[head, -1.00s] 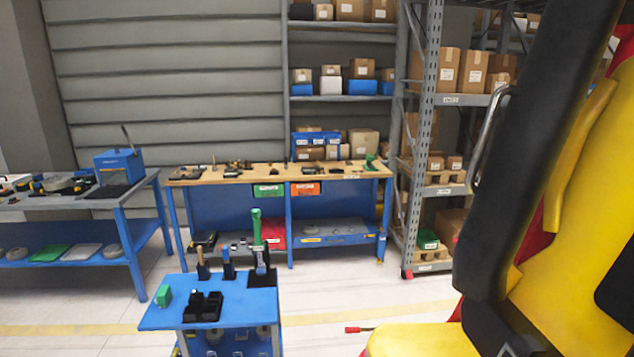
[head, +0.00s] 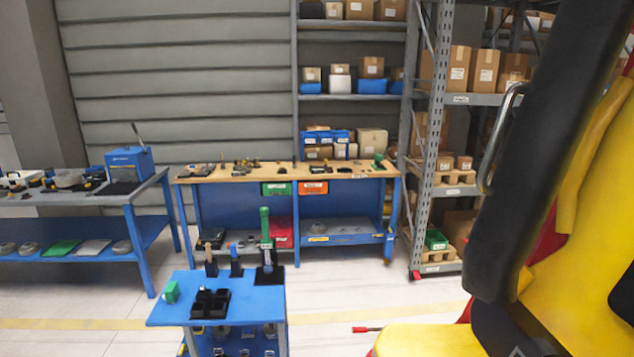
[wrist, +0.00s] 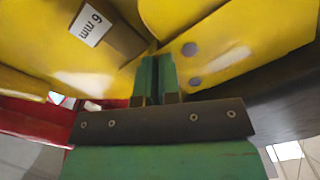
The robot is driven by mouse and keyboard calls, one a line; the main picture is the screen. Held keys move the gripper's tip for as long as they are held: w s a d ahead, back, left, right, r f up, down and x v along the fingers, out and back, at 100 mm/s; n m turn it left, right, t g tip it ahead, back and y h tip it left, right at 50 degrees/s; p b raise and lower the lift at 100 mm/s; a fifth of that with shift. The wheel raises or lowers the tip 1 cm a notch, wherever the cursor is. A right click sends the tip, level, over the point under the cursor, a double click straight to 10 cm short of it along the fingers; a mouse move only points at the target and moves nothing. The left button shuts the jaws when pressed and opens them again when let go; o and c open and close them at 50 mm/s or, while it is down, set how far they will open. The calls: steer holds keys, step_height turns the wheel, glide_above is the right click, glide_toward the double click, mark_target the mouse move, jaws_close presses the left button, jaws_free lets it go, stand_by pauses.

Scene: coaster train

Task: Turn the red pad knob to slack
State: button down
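My gripper (wrist: 158,62) shows in the wrist view with two green fingers close together in front of a dark bolted bar. It looks shut, with nothing visible between the fingers. It points at a yellow surface (wrist: 235,35) with two grey round spots. A brown block (wrist: 118,38) with a white label reading "6 mm" lies at its upper left. A short red rod (head: 367,329) with a metal stub shows by the yellow seat (head: 420,341) in the head view. I cannot tell whether it is the red pad knob; no other clear knob shows.
A thick black padded bar (head: 545,140) blocks much of the head view's right side. A blue cart (head: 250,301) with upright tools and a black tray (head: 210,304) stands at lower centre. Workbenches and shelving stand behind. Floor between cart and seat is clear.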

steer(key=shift+s+f+b, duration=0.1)
steer(key=shift+s+b, duration=0.65)
steer(key=shift+s, duration=0.05)
steer(key=shift+s+f+b, duration=0.2)
steer(key=shift+s+b, duration=0.05)
steer(key=shift+b, duration=0.15)
steer(key=shift+s+f+b, duration=0.2)
steer(key=shift+s+b, duration=0.05)
steer(key=shift+b, duration=0.15)
steer(key=shift+s, duration=0.25)
steer(key=shift+f+b, duration=0.1)
steer(key=shift+b, duration=0.25)
steer(key=shift+f+b+v, duration=0.15)
steer(key=shift+b+v, duration=0.15)
steer(key=shift+v, duration=1.15)
steer(key=shift+f+b+v, duration=0.2)
steer(key=shift+b+v, duration=0.1)
steer(key=shift+v, duration=1.15)
